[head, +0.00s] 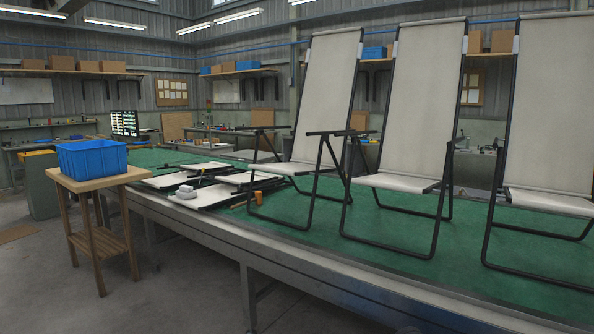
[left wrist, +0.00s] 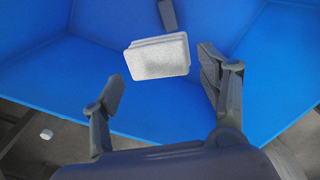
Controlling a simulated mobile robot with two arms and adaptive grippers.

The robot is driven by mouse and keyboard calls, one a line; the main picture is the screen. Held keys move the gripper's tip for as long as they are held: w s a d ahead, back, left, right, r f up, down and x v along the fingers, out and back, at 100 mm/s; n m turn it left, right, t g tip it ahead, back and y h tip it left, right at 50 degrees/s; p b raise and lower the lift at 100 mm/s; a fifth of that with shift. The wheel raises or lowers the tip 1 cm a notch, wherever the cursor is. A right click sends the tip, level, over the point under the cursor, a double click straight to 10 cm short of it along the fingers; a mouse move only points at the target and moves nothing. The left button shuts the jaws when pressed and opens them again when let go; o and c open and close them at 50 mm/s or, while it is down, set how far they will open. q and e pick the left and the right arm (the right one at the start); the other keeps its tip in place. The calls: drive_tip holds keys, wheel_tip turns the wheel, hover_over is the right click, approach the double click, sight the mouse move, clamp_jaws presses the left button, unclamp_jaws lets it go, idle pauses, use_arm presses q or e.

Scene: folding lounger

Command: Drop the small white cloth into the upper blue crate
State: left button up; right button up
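In the left wrist view my left gripper (left wrist: 162,67) is open, its dark fingers spread apart. A small folded whitish cloth (left wrist: 158,56) shows between and beyond the fingertips, with visible gaps to the fingers on both sides. A blue crate (left wrist: 60,75) fills most of that view behind the cloth; I cannot tell whether the cloth touches it. In the head view a blue crate (head: 92,158) stands on a small wooden stand at the left; its inside is mostly hidden. Neither gripper shows in the head view.
The wooden stand (head: 95,185) stands beside a long green-topped table (head: 330,235). Folding loungers (head: 415,100) stand on it, with flat frames, a small pale stack (head: 186,191) and an orange cup (head: 258,197). A small white object (left wrist: 46,134) shows below the crate.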

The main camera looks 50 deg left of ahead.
use_arm(q)
drive_tip(key=o, duration=0.3)
wheel_tip(320, 180, up, 12)
idle(0.7)
idle(0.4)
